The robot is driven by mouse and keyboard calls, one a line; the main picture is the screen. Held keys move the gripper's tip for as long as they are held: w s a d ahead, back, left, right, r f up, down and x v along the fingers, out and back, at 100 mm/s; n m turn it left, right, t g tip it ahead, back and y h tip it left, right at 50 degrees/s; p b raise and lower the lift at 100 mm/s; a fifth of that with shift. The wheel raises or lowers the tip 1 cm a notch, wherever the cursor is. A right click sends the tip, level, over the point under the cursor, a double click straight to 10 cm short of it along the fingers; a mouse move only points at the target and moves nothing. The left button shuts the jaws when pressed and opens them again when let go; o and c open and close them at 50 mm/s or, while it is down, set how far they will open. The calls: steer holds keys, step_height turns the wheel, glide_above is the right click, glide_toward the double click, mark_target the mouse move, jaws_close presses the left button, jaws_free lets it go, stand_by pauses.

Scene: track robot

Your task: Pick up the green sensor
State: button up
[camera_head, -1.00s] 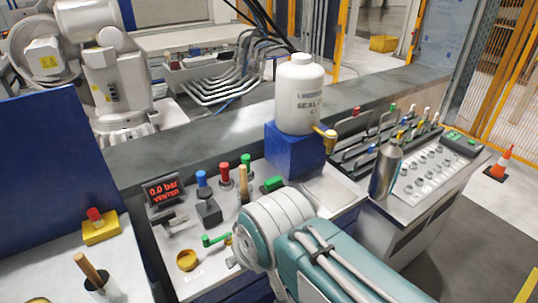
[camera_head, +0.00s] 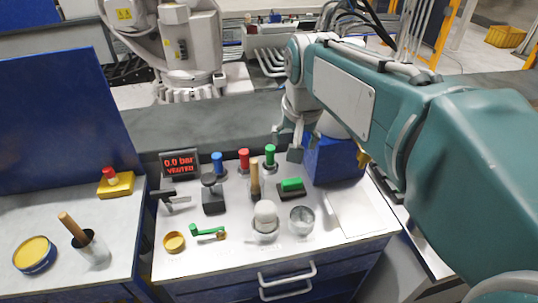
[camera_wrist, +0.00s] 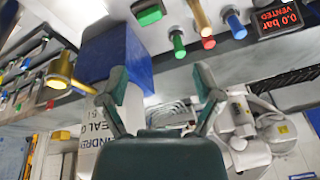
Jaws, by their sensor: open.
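A green-capped cylinder (camera_head: 270,156) stands upright at the back of the white bench, right of similar red and blue ones. It also shows in the wrist view (camera_wrist: 179,44). A green block (camera_head: 291,185) lies on a dark base nearer the front, and shows in the wrist view (camera_wrist: 150,15). I cannot tell for certain which is the green sensor. My gripper (camera_head: 293,145) is near the blue box's left side, close to the green-capped cylinder in the picture. In the wrist view my gripper (camera_wrist: 161,82) has its fingers spread, with nothing between them.
The blue box (camera_head: 336,160) stands right of the green things. A white labelled bottle (camera_wrist: 112,140) is close to my fingers in the wrist view. A wooden-handled tool (camera_head: 255,180) stands nearby. The red-capped cylinder (camera_head: 244,159) is close left. A display (camera_head: 180,164) reads 0.0 bar.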

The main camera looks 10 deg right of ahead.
steer(key=w+m, duration=0.1)
steer(key=w, duration=0.3)
steer(key=m+g, duration=0.3)
steer(key=m, duration=0.1)
glide_above(270, 147)
steer(key=a, duration=0.1)
step_height(270, 147, down, 9)
steer(key=f, duration=0.6)
steer(key=shift+d, duration=0.4)
step_height(270, 147, down, 4)
steer(key=shift+f, duration=0.2)
steer(key=shift+d, duration=0.1)
steer(key=shift+c, duration=0.3)
jaws_close()
